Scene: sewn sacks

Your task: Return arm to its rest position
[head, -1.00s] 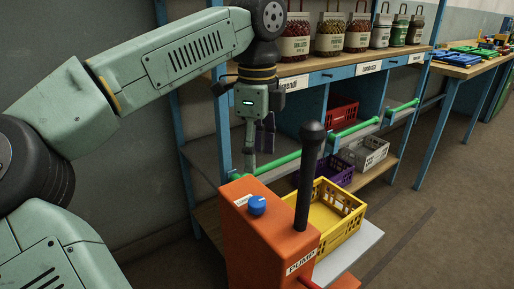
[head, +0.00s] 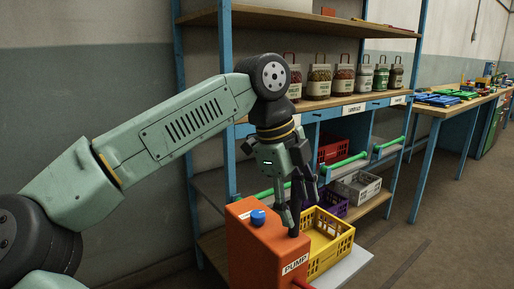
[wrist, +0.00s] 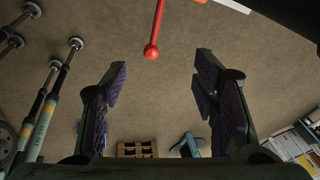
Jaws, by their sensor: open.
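My arm reaches in from the left in the head view, and my gripper (head: 299,200) points down by the orange pump box (head: 262,245). A red rod with a ball end (wrist: 152,50) shows beyond the fingertips, over the floor.
A yellow crate (head: 340,250) stands right of the pump. A worktable (head: 450,105) stands far right. The floor (head: 440,245) at right is clear.

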